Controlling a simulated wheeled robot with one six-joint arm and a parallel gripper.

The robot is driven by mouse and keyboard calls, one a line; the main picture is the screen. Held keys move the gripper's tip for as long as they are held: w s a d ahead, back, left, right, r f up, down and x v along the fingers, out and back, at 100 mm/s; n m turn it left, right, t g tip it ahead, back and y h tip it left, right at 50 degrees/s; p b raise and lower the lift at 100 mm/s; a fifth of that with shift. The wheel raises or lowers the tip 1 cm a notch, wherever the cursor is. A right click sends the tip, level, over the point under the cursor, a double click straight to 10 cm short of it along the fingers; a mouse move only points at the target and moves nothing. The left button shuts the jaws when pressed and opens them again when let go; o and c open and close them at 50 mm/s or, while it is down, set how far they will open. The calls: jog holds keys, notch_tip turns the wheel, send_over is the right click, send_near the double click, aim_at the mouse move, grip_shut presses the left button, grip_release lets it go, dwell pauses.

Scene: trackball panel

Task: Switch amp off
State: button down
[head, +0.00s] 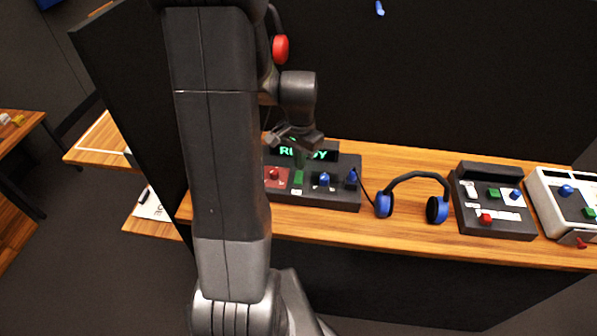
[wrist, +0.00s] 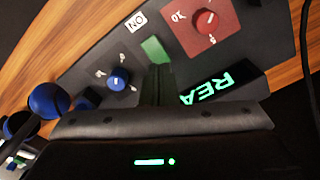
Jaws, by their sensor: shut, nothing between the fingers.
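A dark panel (head: 340,198) with a lit green "READY" display (head: 322,154) stands on the wooden shelf; which unit is the amp is not labelled legibly. It has a green rocker (head: 299,179) beside a white label, which seems to read ON in the wrist view. The green rocker (wrist: 155,50) lies just ahead of my fingertips there. A red dial (wrist: 206,21) is on one side and a blue knob (wrist: 117,79) on the other. My gripper (wrist: 158,72) is shut and empty, over the panel; whether it touches the rocker I cannot tell.
Blue headphones (head: 416,178) lie right of the panel, with a cable running to it. Another dark panel (head: 495,222) and a pale one (head: 565,205) stand farther right. A dark wall rises behind the wooden shelf (head: 400,238).

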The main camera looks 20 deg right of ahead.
aim_at(299, 174)
jog(key=shift+r+p, duration=1.35)
jog(key=shift+r, duration=0.75)
jog(key=shift+f, duration=0.15)
notch_tip(299, 174, down, 7)
jog(key=b, duration=0.5)
jog(key=shift+r, duration=0.3)
notch_tip(299, 174, up, 8)
jog(key=p, duration=0.6)
jog(key=shift+r, duration=0.25)
jog(key=shift+f, duration=0.2)
